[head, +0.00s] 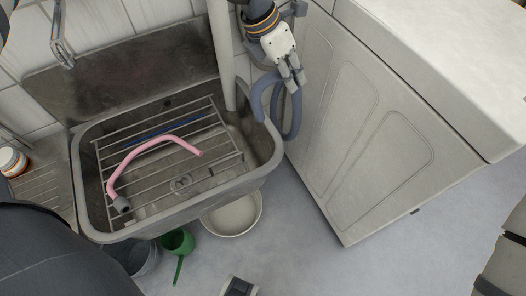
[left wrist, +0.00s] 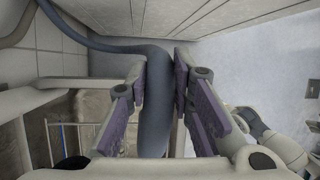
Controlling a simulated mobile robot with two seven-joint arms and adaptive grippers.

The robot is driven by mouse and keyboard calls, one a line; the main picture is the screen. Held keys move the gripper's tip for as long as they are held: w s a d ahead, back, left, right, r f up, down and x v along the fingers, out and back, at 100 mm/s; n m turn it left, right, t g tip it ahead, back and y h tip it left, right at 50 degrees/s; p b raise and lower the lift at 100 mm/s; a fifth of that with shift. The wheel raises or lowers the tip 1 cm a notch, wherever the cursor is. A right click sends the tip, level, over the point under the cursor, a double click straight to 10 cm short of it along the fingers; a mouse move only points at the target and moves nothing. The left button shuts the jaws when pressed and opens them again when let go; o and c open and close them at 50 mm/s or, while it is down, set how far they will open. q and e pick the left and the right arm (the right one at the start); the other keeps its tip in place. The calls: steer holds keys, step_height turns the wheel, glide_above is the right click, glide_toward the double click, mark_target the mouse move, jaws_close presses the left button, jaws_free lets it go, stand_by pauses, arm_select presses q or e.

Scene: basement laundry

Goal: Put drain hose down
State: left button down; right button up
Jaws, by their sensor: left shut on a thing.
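The drain hose (head: 294,112) is a thick blue-grey hose at the right end of the sink (head: 272,150). One side of its bend comes down at the sink's right rim, and the other hangs beside the washer-like white cabinet. My left gripper (head: 291,82) is shut on the hose near the top of the bend. In the left wrist view the hose (left wrist: 154,105) runs between the two finger pads. Whether its end lies inside the sink is unclear. My right gripper is not in view.
A pink hose (head: 150,148) lies on a wire rack in the sink. The white cabinet (head: 365,120) stands close at the right. A pale basin (head: 235,215) and a green scoop (head: 178,241) are on the floor below. A tap (head: 62,45) is at upper left.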

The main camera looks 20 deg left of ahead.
arm_select(q)
steer(key=shift+w+n, duration=0.3)
steer(key=shift+n, duration=0.1)
